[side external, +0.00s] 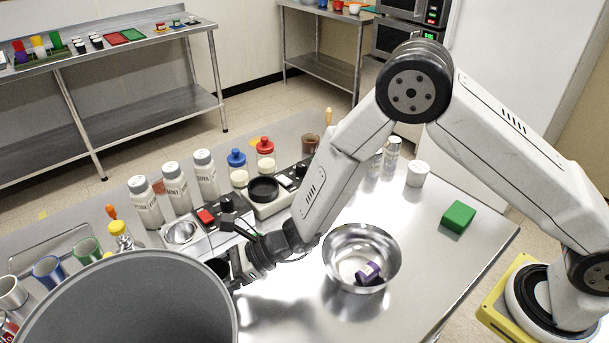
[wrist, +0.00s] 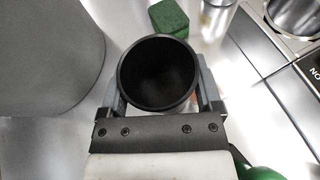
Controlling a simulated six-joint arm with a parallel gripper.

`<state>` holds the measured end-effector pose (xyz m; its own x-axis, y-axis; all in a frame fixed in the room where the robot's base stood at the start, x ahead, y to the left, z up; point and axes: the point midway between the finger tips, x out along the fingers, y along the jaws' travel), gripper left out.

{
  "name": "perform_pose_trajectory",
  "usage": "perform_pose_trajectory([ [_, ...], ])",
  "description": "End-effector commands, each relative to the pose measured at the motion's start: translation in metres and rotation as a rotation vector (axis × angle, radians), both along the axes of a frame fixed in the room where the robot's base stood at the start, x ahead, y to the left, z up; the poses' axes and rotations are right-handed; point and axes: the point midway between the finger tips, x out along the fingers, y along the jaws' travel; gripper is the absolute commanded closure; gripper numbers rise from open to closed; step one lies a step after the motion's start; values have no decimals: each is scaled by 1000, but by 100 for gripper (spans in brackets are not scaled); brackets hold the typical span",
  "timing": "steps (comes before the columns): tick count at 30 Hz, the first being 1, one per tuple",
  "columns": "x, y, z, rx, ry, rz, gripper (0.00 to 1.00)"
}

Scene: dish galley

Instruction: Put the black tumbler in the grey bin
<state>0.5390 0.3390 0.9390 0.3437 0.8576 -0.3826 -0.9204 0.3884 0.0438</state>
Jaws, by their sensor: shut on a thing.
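The black tumbler (wrist: 157,75) is between the two fingers of my gripper (wrist: 160,92), which is shut on it. In the wrist view its open mouth faces the camera and its inside is dark. In the side external view only a dark part of the tumbler (side external: 218,267) shows beside my gripper (side external: 235,270). The grey bin (side external: 130,300) is large and round and fills the lower left of that view. It is at the left in the wrist view (wrist: 45,60). My gripper is just right of the bin's rim in the side view.
A steel bowl (side external: 347,245) holding a purple item (side external: 370,273) stands right of my gripper. A green block (side external: 458,216) lies farther right. White shakers (side external: 145,202), squeeze bottles (side external: 237,168) and a black dish (side external: 263,190) stand behind. Colored mugs (side external: 48,271) are at the left.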

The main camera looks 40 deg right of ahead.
Motion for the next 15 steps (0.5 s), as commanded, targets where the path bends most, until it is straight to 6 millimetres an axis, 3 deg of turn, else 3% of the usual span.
perform_pose_trajectory([
  [6, 0, 0, -16, 1, 0, 0, 75],
  [15, 0, 0, -16, 1, -2, -1, 75],
])
